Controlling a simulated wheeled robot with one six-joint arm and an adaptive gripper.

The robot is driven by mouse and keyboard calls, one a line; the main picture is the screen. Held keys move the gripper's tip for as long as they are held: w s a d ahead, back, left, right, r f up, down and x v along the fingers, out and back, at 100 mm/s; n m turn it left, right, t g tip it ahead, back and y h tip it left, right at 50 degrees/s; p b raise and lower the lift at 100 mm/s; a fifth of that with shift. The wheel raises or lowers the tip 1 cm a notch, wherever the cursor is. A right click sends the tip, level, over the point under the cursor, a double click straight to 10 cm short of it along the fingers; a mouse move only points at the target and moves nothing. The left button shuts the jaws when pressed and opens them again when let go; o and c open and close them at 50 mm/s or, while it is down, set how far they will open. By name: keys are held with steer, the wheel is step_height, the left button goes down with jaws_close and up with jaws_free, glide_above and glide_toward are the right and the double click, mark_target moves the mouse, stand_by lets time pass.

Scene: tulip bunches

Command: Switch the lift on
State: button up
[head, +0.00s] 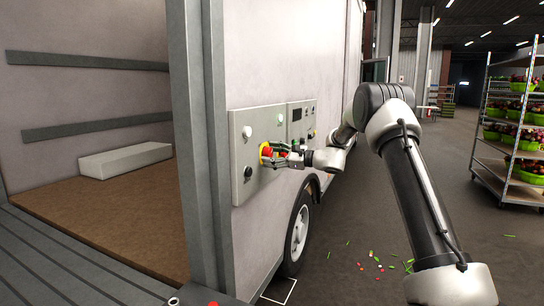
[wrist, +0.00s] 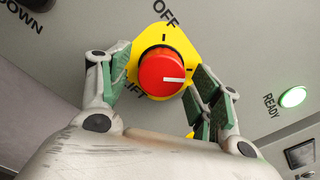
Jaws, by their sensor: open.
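The red rotary knob (head: 267,152) sits on a yellow plate on the grey control panel (head: 240,121) at the truck's side. In the wrist view the knob (wrist: 158,72) has a white pointer line aimed right, at the right-hand tick, away from the tick by "OFF" at the top. The word "LIFT" shows partly at lower left. Any label beyond the right tick is hidden by my finger. My gripper (head: 281,155) is open, its green-padded fingers either side of the knob, seemingly with small gaps. The READY lamp (wrist: 293,97) glows green.
A black button marked "DOWN" (wrist: 37,4) is left of the knob in the wrist view. The open truck bed (head: 110,215) holds a pale block (head: 125,160). A flower trolley (head: 510,180) stands at right. Scattered petals and stems lie on the floor.

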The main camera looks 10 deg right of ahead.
steer(key=v, duration=1.2)
